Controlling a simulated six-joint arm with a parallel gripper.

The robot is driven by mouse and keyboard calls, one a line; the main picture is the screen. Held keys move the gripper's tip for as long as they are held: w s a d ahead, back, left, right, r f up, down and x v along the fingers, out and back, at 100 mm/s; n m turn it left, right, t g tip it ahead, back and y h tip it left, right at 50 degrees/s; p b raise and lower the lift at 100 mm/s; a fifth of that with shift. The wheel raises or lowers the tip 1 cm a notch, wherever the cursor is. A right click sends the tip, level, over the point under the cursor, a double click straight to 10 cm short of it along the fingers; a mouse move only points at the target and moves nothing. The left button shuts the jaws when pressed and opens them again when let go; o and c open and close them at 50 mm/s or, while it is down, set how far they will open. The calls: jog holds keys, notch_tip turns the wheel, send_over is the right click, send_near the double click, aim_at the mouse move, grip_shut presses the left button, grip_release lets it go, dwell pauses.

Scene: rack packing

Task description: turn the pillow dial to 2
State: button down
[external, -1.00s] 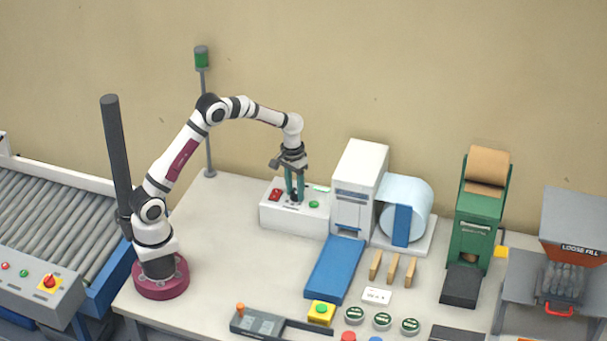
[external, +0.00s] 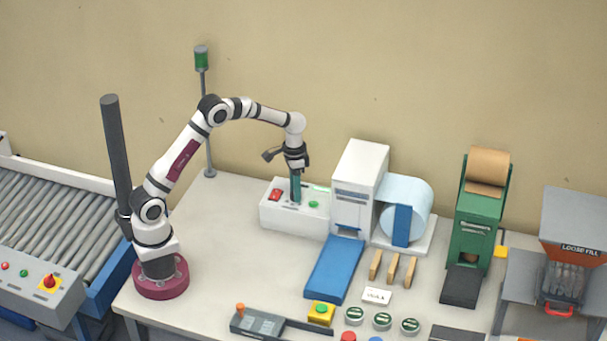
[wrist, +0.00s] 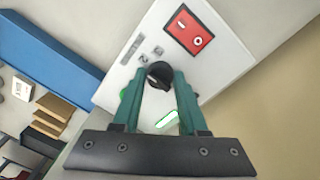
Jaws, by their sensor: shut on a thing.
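The pillow dial is a small black round knob (wrist: 159,75) on top of a white control box (external: 271,212). My gripper (external: 296,200) points down over the box in the external view. In the wrist view its two green fingers (wrist: 157,82) are closed on the sides of the black knob. Small markings (wrist: 140,45) show beside the knob, too small to read. In the external view the fingers hide the knob.
A red rocker switch (wrist: 188,30) and a green button (external: 314,204) sit on the same box, close to the fingers. The white pillow machine (external: 360,170) with a blue chute (external: 335,268) stands just right. Table space left of the box is clear.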

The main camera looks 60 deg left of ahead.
jog(key=shift+a, duration=0.1)
jog(key=shift+c, duration=2.3)
grip_release()
notch_tip(320, 180, up, 16)
jog(key=shift+a, duration=0.45)
jog(key=shift+w+f, duration=0.1)
jog(key=s+d+r+m+y, duration=0.1)
jog(key=s+d, duration=0.1)
jog(key=s, duration=0.7)
jog(key=s+d+r+m+y, duration=0.1)
jog(key=s+d, duration=0.1)
jog(key=s, duration=0.8)
jog(key=s+f, duration=0.3)
jog(key=s, duration=0.4)
jog(key=s+f+m, duration=0.1)
jog(key=s+f, duration=0.2)
jog(key=s, duration=0.4)
jog(key=shift+s+a+y, duration=0.2)
jog(key=shift+a+y, duration=0.1)
